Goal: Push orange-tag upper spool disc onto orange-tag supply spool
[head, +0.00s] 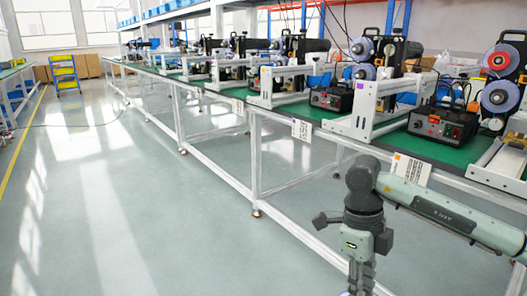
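My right arm (440,205) comes in from the right over the floor in front of the bench, well apart from the spools. Its wrist (357,241) points down, and the fingertips are cut off by the bottom edge. My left gripper is out of view.
A long green-topped bench (315,110) carries a row of similar machines. A second pair of spools (363,47) stands farther left. A black control box (441,126) and white frames (375,112) stand near the front edge. The floor (150,200) at left is clear.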

